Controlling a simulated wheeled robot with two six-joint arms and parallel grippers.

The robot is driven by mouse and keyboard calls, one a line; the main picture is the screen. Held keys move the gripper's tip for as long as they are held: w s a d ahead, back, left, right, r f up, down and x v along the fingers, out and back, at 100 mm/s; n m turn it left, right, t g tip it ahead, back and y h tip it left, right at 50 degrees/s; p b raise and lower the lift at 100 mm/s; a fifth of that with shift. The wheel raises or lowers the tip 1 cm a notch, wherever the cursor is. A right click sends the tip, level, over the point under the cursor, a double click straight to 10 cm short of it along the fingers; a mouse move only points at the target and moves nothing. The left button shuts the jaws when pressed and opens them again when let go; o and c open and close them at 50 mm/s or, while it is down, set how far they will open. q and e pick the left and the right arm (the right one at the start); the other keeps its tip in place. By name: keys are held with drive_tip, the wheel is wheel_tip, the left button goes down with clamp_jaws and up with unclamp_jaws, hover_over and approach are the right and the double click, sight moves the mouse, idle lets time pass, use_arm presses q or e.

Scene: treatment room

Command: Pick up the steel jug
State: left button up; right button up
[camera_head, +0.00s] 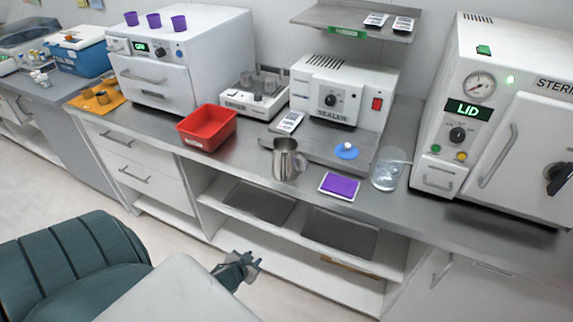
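The steel jug (286,160) stands upright on the grey counter, in front of the sealer, with its spout or handle part toward the left. My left gripper (251,263) is low in front of the counter, below and left of the jug and well apart from it. Its fingers look spread and nothing shows between them. My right gripper is not in view.
A red bin (207,128) stands left of the jug. Right of it lie a purple pad (339,186) and a clear beaker (390,170). The sealer (340,92) stands behind. Open shelves (300,228) lie under the counter.

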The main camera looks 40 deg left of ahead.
use_arm(q)
drive_tip(key=w+d+r+t+b, duration=0.1)
drive_tip(key=w+r+t, duration=0.45)
drive_tip(key=r, duration=0.85)
drive_tip(key=m+t+h+b, duration=0.1)
drive_tip(key=t+h, duration=0.2)
approach(301, 173)
wheel_tip(301, 173, up, 3)
drive_tip(key=w+d, duration=0.2)
drive_tip(key=w+p, duration=0.3)
drive_tip(key=w, duration=0.2)
drive_tip(key=shift+w+a+r, duration=0.1)
drive_tip(key=shift+w, duration=0.1)
drive_tip(key=w+p, duration=0.3)
drive_tip(key=w, duration=0.1)
drive_tip(key=shift+a, duration=0.15)
drive_tip(key=shift+w+f+p, duration=0.25)
drive_tip(key=shift+w+p, duration=0.2)
drive_tip(key=shift+w, duration=0.15)
